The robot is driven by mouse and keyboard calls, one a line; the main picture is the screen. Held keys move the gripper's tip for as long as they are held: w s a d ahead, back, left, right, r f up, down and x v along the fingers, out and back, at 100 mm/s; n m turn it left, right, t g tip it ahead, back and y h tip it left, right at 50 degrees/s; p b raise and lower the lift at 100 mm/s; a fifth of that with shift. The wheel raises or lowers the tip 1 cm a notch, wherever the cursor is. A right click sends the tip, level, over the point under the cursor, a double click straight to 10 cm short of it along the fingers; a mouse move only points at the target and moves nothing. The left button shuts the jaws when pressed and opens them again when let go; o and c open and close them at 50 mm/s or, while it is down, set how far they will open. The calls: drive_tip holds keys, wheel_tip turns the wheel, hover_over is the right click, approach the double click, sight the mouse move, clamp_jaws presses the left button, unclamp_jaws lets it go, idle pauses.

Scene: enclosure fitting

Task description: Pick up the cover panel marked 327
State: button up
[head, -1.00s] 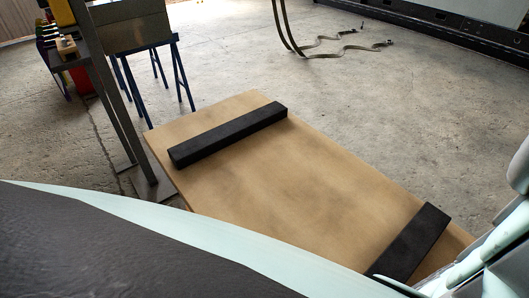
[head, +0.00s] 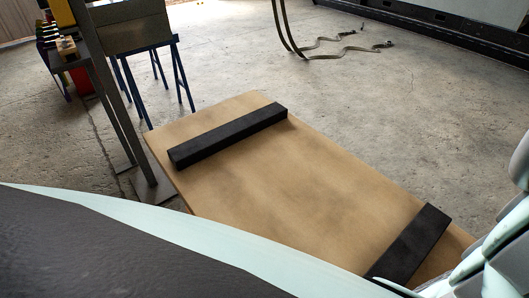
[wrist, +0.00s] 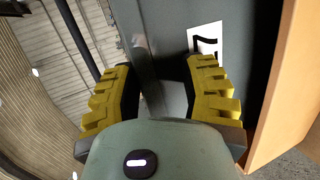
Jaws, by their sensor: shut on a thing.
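A dark grey panel (wrist: 168,45) stands in front of my gripper in the wrist view. It bears a white label (wrist: 205,40) on which one black character, looking like a 7, shows; the rest of the marking is hidden, so I cannot read the full number. My gripper (wrist: 162,78) has yellow ribbed fingers, one on each side of the panel's near part, and is shut on the panel. The exact contact is partly hidden by the gripper's body. Neither panel nor gripper fingers show in the head view.
A wooden board (head: 290,190) with two black bars (head: 230,133) (head: 412,245) lies ahead in the head view. A metal post and blue trestle legs (head: 182,80) stand at left. An orange-brown surface (wrist: 277,90) is close at right in the wrist view.

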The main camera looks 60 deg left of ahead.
drive_tip(key=shift+w+f, duration=0.1)
drive_tip(key=shift+f, duration=0.1)
clamp_jaws()
drive_tip(key=shift+r, duration=0.1)
